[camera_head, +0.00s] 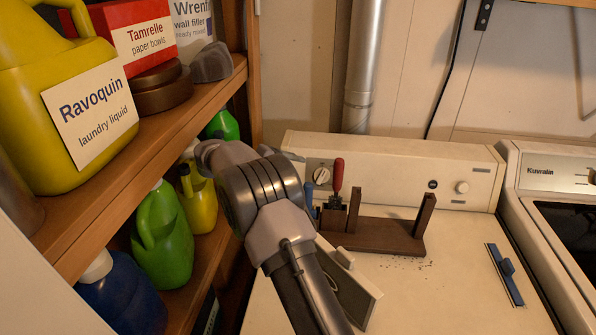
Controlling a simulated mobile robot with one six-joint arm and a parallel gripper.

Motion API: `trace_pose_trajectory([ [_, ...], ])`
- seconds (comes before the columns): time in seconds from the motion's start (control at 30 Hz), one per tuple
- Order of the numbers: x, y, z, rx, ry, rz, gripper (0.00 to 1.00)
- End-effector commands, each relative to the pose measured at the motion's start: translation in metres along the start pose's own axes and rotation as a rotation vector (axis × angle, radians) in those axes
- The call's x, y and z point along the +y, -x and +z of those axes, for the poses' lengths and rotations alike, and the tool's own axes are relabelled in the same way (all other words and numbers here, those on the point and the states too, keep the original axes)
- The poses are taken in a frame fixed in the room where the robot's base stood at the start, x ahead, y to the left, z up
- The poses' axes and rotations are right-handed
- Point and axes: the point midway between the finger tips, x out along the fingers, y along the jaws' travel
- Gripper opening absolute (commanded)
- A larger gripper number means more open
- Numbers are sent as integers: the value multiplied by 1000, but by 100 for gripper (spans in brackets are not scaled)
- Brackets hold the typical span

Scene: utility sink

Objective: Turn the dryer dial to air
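The dryer (440,290) is cream-white, with a raised control panel (390,160) along its back. A round dial (322,175) with a pale knob and a darker face sits at the panel's left end. Its markings are too small to read, so I cannot tell its setting. A smaller plain knob (462,187) and a dark round button (432,184) are at the panel's right. My arm rises from the bottom and bends left of the dial, in front of the shelves. I cannot make out my gripper's fingers.
A brown wooden rack (375,237) with red-handled and blue-handled tools stands before the panel, close to the dial. A blue-edged tool (505,275) lies at right. Shelves (150,150) with jugs and boxes crowd the left. A second machine (560,210) stands at right.

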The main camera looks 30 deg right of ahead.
Motion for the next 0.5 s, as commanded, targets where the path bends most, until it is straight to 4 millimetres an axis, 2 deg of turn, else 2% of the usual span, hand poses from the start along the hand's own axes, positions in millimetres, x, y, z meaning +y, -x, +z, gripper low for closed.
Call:
trace_pose_trajectory([
  [0.17, 0, -1, 0, -1, 0, 0, 70],
  [0.23, 5, -6, -5, -5, 1, -1, 70],
  [0.33, 1, -14, -6, -5, 0, -1, 70],
  [0.5, -2, -56, -5, -7, -2, -1, 70],
])
